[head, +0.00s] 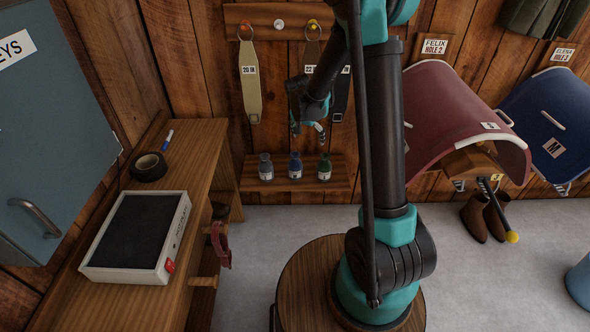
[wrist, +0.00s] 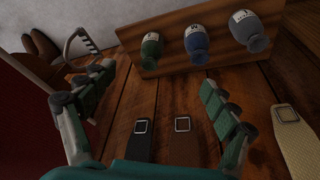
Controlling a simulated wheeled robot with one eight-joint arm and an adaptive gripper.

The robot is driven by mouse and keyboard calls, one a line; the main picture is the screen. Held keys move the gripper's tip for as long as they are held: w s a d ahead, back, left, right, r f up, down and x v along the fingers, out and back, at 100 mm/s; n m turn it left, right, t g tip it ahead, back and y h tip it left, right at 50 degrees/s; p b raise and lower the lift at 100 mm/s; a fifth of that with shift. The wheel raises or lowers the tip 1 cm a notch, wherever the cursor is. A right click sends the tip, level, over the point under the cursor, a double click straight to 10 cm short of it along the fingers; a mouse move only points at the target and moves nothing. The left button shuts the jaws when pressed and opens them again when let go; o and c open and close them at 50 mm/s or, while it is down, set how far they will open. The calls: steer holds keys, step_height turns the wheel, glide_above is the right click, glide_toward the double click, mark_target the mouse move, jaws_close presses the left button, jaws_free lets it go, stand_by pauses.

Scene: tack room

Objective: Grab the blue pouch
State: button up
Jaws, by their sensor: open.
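In the wrist view the blue container (wrist: 197,46) also sits between the green (wrist: 152,52) and the grey one (wrist: 250,32). My gripper (head: 308,132) is open and empty, above the shelf and apart from the containers. Its spread fingers also show in the wrist view (wrist: 157,84).
The wooden shelf (head: 341,178) is fixed to the plank wall. Straps (head: 250,85) hang from pegs above it. Red (head: 450,110) and blue (head: 555,115) saddle-like pieces hang at right.

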mark_target(293, 161)
steer(key=w+a+f+m+h, duration=0.1)
steer(key=w+a+f+m, duration=0.2)
steer(key=w+a+f, duration=0.75)
steer(key=x, duration=0.4)
steer(key=s+d+x, duration=0.1)
steer(key=x, duration=0.8)
steer(key=shift+s+d+f, duration=0.2)
steer(key=shift+s+d, duration=0.05)
steer(key=shift+s, duration=0.1)
steer(key=shift+a+x, duration=0.1)
steer(key=shift+x, duration=1.25)
steer(key=shift+a+x, duration=0.15)
steer(key=shift+x, duration=1.2)
steer(key=shift+s+f, duration=0.1)
steer(key=shift+s, duration=0.1)
steer(key=c, duration=1.4)
